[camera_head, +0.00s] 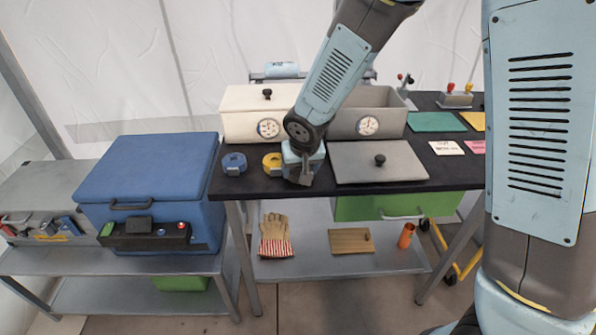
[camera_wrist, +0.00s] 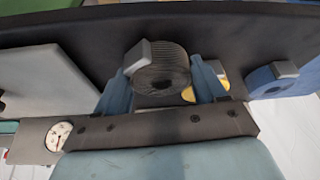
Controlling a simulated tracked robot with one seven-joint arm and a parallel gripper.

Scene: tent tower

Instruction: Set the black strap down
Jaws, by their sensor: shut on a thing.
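The black strap (camera_wrist: 160,68) is a ribbed dark roll with a grey buckle, in the wrist view. My gripper (camera_wrist: 165,78) is shut on it, with one blue finger on each side. In the head view my gripper (camera_head: 303,174) is low over the front of the black table (camera_head: 420,177), between the yellow strap and the grey lid. There the gripper hides most of the black strap. I cannot tell whether the strap touches the tabletop.
A yellow strap (camera_head: 272,161) and a blue strap (camera_head: 234,164) lie just left of my gripper. A grey lid (camera_head: 376,161) lies close on the right. A white box (camera_head: 240,127) and a grey box (camera_head: 385,122) with gauges stand behind.

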